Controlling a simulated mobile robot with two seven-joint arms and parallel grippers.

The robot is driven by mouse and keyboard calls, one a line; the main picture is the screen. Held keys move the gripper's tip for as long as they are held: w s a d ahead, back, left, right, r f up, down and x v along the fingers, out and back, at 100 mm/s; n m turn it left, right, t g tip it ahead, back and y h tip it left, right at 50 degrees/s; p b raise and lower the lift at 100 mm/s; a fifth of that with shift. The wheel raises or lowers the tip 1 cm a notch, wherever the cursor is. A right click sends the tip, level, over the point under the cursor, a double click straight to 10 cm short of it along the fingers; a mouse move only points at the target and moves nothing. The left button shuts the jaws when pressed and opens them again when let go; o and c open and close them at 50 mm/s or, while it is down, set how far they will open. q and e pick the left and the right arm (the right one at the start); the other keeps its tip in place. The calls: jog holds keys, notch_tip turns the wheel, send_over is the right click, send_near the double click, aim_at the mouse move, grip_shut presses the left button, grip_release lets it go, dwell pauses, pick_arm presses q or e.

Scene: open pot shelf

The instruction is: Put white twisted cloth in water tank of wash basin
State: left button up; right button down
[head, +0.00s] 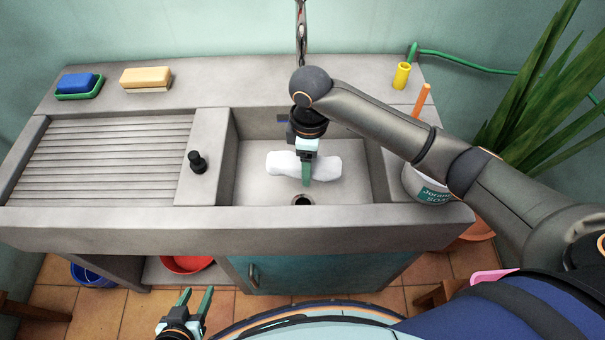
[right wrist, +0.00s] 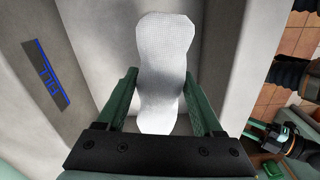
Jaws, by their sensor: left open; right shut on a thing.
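The white twisted cloth (head: 325,168) is over the water tank (head: 250,185) of the wash basin, behind the drain hole, lying sideways in the head view. I cannot tell whether it touches the tank floor. My right gripper (head: 306,172) reaches down into the tank area and is shut on the cloth's middle. In the right wrist view, the cloth (right wrist: 162,60) sits between the two green fingers of the right gripper (right wrist: 160,95). My left gripper (head: 197,302) is open and empty, low in front of the basin.
A ribbed drainboard (head: 105,155) and a black stopper (head: 197,162) are left of the tank. A faucet (head: 302,35) rises behind; a labelled pot (head: 425,187) stands at the right.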

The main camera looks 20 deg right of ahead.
aim_at(307, 195)
jog(key=shift+s+a+f+n, duration=0.25)
jog(key=shift+s+f+n, duration=0.05)
jog(key=shift+f+n, duration=0.4)
notch_tip(307, 195, down, 10)
jog(key=shift+f+b, duration=0.15)
jog(key=shift+b, duration=0.35)
jog(key=shift+f, duration=0.2)
jog(key=shift+c, duration=0.2)
grip_release()
notch_tip(307, 195, up, 12)
jog(key=shift+r+p, duration=0.25)
jog(key=shift+p, duration=0.6)
